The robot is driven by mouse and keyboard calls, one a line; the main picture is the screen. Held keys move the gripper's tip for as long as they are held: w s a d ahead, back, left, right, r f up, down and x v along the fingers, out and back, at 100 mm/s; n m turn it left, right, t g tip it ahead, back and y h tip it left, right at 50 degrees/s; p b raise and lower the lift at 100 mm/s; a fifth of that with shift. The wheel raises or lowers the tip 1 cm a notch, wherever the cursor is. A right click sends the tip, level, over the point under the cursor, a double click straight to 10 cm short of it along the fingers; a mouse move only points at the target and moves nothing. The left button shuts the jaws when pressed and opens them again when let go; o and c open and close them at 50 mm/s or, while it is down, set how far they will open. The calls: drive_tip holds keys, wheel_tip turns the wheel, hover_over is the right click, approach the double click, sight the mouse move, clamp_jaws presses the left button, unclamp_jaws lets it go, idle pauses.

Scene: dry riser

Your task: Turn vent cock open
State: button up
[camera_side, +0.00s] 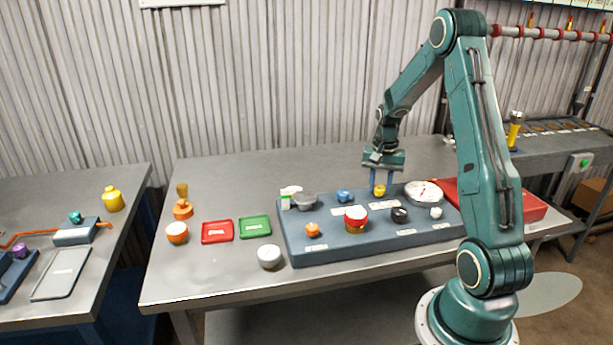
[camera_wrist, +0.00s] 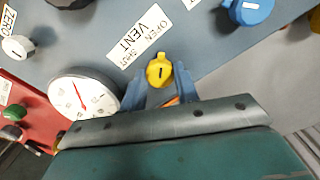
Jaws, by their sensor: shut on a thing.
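The vent cock is a small yellow knob (camera_side: 379,190) on the blue-grey panel (camera_side: 330,247), near its back edge. In the wrist view the yellow knob (camera_wrist: 158,68) shows a short black mark on top.
A white dial gauge (camera_wrist: 84,96) stands close beside the gripper, and a blue knob (camera_wrist: 248,10) lies on the other side. A red-lidded pot (camera_side: 356,219), a black knob (camera_side: 399,215) and an orange knob (camera_side: 312,229) sit toward the panel's front. The table behind the panel is clear.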

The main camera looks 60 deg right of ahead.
sight(380, 187)
drive_tip(key=o, duration=1)
drive_tip(key=shift+c, duration=0.2)
drive_tip(key=shift+r, duration=0.1)
wheel_tip(380, 187, up, 14)
